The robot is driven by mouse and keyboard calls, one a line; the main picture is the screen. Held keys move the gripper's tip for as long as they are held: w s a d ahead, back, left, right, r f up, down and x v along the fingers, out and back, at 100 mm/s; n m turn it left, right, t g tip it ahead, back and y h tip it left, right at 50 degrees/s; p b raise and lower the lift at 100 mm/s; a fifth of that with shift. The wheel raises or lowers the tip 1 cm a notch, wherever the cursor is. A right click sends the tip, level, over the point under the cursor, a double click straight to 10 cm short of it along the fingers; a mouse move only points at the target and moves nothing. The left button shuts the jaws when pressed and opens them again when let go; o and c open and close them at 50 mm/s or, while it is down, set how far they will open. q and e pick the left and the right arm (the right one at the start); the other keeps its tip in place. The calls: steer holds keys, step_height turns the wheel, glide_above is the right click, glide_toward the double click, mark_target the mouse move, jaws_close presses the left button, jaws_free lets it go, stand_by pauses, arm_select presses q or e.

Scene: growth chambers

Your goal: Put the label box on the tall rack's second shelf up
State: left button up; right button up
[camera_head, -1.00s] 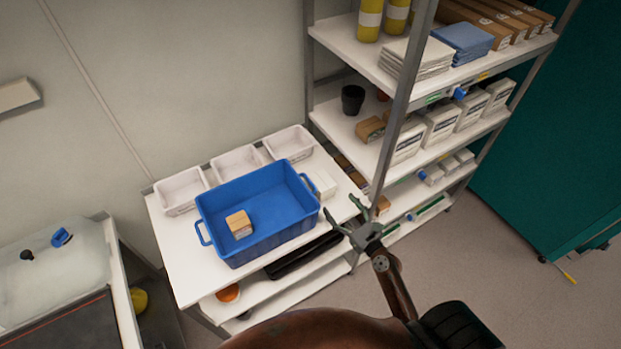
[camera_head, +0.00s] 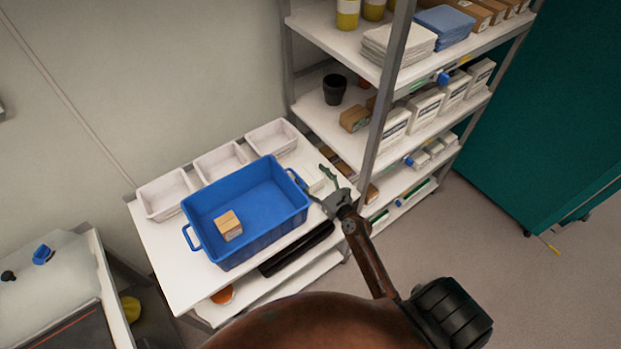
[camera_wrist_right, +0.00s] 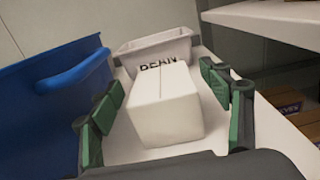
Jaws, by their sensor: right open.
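A white box (camera_wrist_right: 165,115) stands on the white table between the open fingers of my right gripper (camera_wrist_right: 160,88), which seems not to touch it. In the head view the same box (camera_head: 311,178) shows just right of the blue crate, partly hidden by my right gripper (camera_head: 313,184). Its label text cannot be read. The tall rack (camera_head: 378,130) stands to the right of the table. Its lower shelves hold small white and brown boxes and are partly hidden by the post and my arm. My left gripper is out of view.
White trays (camera_head: 222,160) line the table's back edge. The rack's middle shelf (camera_head: 335,122) holds a black pot, brown boxes and white cartons. A green cabinet (camera_head: 530,130) stands right of it.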

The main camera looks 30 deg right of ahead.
steer(key=c, duration=1.3)
steer(key=shift+c, duration=0.7)
steer(key=shift+d+r, duration=0.1)
steer(key=shift+r, duration=0.05)
